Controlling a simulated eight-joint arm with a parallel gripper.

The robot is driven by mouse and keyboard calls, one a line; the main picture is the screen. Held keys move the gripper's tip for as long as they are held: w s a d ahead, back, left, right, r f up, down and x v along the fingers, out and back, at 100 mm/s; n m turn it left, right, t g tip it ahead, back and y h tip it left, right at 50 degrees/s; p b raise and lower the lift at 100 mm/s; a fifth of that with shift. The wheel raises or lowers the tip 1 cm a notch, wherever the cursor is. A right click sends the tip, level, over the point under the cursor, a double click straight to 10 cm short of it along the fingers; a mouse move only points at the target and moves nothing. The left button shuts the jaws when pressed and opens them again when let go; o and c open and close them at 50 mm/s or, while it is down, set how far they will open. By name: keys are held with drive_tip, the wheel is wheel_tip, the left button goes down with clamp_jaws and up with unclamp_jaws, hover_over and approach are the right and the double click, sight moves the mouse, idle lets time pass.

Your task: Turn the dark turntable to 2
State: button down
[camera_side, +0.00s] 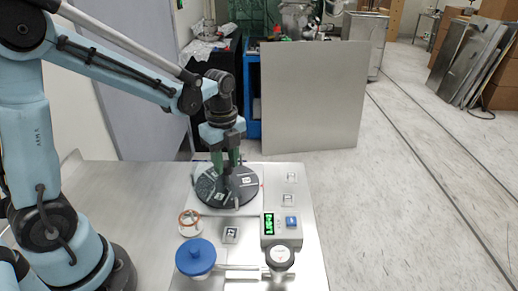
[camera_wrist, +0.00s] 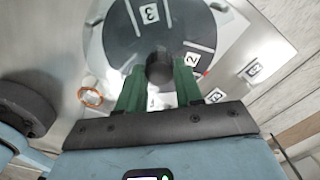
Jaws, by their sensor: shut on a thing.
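The dark turntable (camera_side: 208,187) is a round disc with white number labels on the metal bench. It also shows in the wrist view (camera_wrist: 123,45), with label 3 (camera_wrist: 150,13) at the top and label 2 (camera_wrist: 193,59) at the right. A small red mark (camera_wrist: 206,73) sits by the rim close to label 2. A black knob (camera_wrist: 159,66) stands at the disc's centre. My gripper (camera_side: 227,172) points down over the disc, its green fingers on both sides of the knob, shut on it.
A box with a green display (camera_side: 269,225) and a blue button (camera_side: 291,222) stands right of the turntable. Small label plates lie around.

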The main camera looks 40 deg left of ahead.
sight(225, 165)
drive_tip(key=shift+m, duration=1.2)
drive_tip(key=c, duration=0.7)
unclamp_jaws()
drive_tip(key=shift+c, duration=0.2)
drive_tip(key=shift+r, duration=0.1)
wheel_tip(225, 165, up, 12)
